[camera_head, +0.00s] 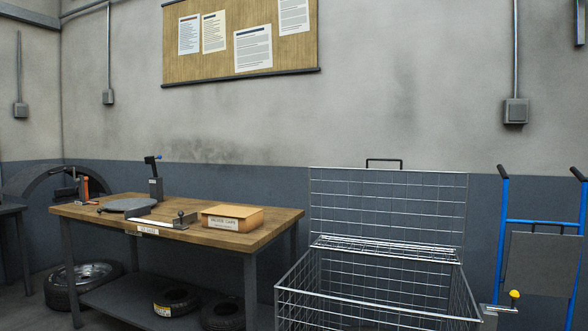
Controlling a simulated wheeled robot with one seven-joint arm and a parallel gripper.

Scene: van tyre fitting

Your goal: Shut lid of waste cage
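The waste cage (378,293) is a silver wire-mesh box at the lower centre right. Its lower part is cut off by the frame's bottom edge. Its mesh lid (388,207) stands open, upright at the back of the cage against the wall. A dark handle (384,160) sits on the lid's top edge. The cage's top opening faces up, and no contents can be made out inside. My gripper is not in view.
A wooden workbench (180,222) with a cardboard box (232,218) and tools stands left of the cage. Tyres lie on and near its lower shelf. A blue hand truck (540,222) stands right of the cage, close to it.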

